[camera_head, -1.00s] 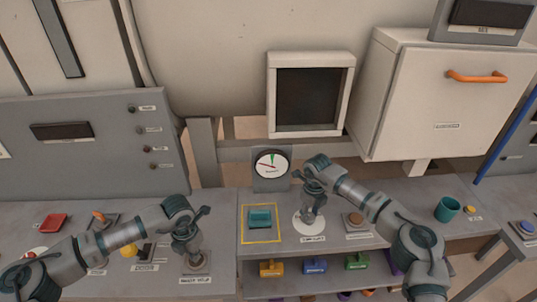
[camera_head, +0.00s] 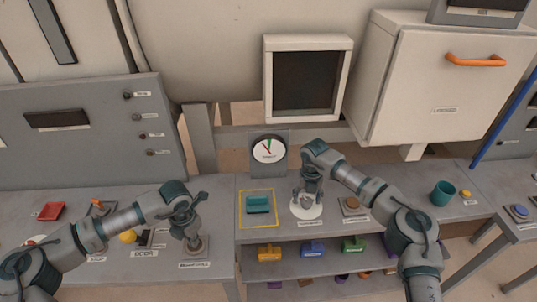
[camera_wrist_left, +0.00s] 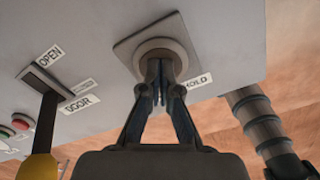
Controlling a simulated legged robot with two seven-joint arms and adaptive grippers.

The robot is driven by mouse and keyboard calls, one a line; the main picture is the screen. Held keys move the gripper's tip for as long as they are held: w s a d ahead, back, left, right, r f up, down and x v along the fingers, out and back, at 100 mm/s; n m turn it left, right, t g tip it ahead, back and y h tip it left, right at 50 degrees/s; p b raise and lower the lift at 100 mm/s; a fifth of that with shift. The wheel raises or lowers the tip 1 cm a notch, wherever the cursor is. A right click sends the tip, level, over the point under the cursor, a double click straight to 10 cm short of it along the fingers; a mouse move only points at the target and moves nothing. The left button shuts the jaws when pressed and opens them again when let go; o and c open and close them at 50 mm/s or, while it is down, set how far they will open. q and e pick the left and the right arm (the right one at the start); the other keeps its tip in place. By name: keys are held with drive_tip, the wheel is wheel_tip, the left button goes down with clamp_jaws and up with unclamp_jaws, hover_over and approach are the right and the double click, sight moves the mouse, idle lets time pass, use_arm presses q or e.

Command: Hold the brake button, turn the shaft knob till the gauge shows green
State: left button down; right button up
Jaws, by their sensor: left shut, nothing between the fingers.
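The brake button (camera_wrist_left: 165,55) is a round grey cap on a square plate with a label ending in HOLD. My left gripper (camera_head: 194,243) is shut and empty, pointing down with its fingertips (camera_wrist_left: 160,68) at the button's top; they seem to touch it. The shaft knob's pale round base (camera_head: 299,210) is on the bench right of centre. My right gripper (camera_head: 307,200) points down over it and hides most of the knob; its finger opening is unclear. The gauge (camera_head: 268,150) has a white dial with a small green sector near the top; the needle's exact position is too small to read.
A teal block (camera_head: 258,204) sits inside a yellow outline between the grippers. A brown button (camera_head: 351,205) and a teal cup (camera_head: 443,193) are to the right. A lever with a yellow knob (camera_wrist_left: 38,167) stands left of the brake button. A shelf below holds coloured blocks.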

drive_tip(key=n, duration=0.7)
idle(0.4)
